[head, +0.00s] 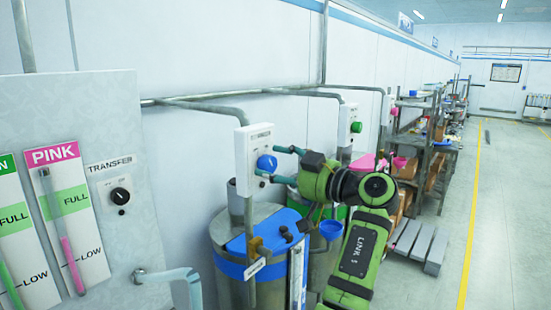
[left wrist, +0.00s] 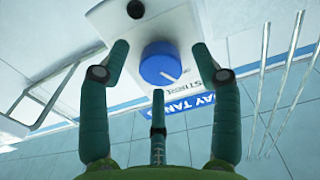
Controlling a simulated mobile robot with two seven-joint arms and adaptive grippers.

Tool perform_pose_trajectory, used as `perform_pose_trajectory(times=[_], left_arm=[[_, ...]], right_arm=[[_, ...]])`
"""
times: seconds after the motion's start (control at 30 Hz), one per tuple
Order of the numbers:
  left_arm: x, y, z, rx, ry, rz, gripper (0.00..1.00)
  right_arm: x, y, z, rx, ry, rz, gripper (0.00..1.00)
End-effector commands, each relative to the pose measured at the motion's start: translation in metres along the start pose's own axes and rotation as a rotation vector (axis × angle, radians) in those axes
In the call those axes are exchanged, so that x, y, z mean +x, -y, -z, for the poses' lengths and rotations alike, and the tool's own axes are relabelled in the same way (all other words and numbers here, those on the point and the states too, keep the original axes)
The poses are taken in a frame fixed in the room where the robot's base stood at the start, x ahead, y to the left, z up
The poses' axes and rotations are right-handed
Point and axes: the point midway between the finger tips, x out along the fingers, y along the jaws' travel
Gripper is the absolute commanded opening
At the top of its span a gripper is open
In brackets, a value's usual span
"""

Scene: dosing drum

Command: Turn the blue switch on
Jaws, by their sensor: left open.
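The blue switch (head: 266,163) is a round knob on the front of a white wall box (head: 252,139). My left gripper (head: 272,163) is open in front of the knob. In the left wrist view its fingers (left wrist: 160,78) spread to the left, right and below the knob. They hold nothing, and I cannot tell whether any finger touches it. My right gripper is not in view.
Below the box stands a metal drum with a blue-banded lid (head: 232,267). At left is a panel with a black TRANSFER knob (head: 120,196). The floor at right is clear.

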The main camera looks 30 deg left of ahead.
Motion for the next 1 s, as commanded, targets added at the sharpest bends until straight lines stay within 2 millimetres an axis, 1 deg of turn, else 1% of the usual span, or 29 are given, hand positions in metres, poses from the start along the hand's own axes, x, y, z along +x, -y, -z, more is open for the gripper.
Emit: perform_pose_trajectory(times=[0.03,0.1,0.33,0.37,0.4,0.47,0.5,1.0], left_arm=[[0.0036,0.0,0.0011,0.001,0.0,0.001,0.64],[0.006,-0.0001,0.0001,0.002,-0.001,-0.001,0.64],[0.0065,-0.0003,-0.0012,0.002,-0.001,-0.002,0.64],[0.0065,-0.0003,-0.0012,0.002,-0.001,-0.002,0.56],[0.0065,-0.0003,-0.0012,0.002,-0.001,-0.002,0.4],[0.0064,-0.0003,-0.0012,0.002,0.0,-0.002,0.16],[0.0064,-0.0003,-0.0013,0.002,0.0,-0.001,0.09],[0.0067,0.0001,-0.0033,0.037,0.004,0.001,0.08]], right_arm=[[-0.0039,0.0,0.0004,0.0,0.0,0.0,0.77],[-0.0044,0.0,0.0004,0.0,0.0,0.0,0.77],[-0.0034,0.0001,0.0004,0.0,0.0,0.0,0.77],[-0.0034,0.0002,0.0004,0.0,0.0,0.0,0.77],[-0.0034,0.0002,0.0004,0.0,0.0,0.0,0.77],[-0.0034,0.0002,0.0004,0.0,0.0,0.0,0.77],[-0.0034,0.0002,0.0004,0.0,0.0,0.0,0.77],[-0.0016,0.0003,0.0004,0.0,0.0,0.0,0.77]])
